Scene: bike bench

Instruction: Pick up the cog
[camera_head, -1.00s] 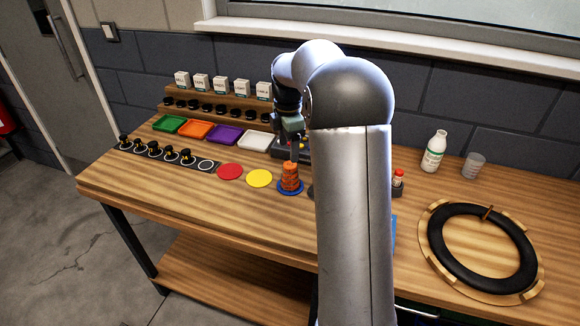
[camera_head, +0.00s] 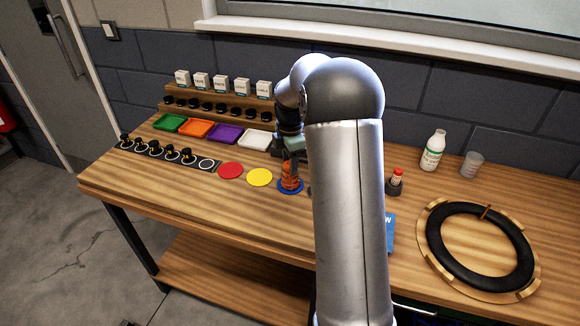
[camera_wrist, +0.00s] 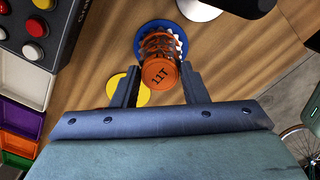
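The cog (camera_wrist: 163,73) is an orange piece marked "11T", at the top of an orange and dark stack on a round blue base (camera_wrist: 143,37). In the head view the orange stack (camera_head: 289,179) stands upright on its blue base, directly below my gripper (camera_head: 291,163). In the wrist view my gripper (camera_wrist: 159,88) is open, with one finger on each side of the cog's top. The right finger is very close to the cog; I cannot tell whether it touches.
A yellow disc (camera_head: 259,178) and a red disc (camera_head: 230,171) lie left of the stack. Coloured trays (camera_head: 223,134) and a stepped wooden rack (camera_head: 220,113) stand behind. A small red-capped bottle (camera_head: 397,180) and a tyre on a wooden ring (camera_head: 440,275) are right of my arm.

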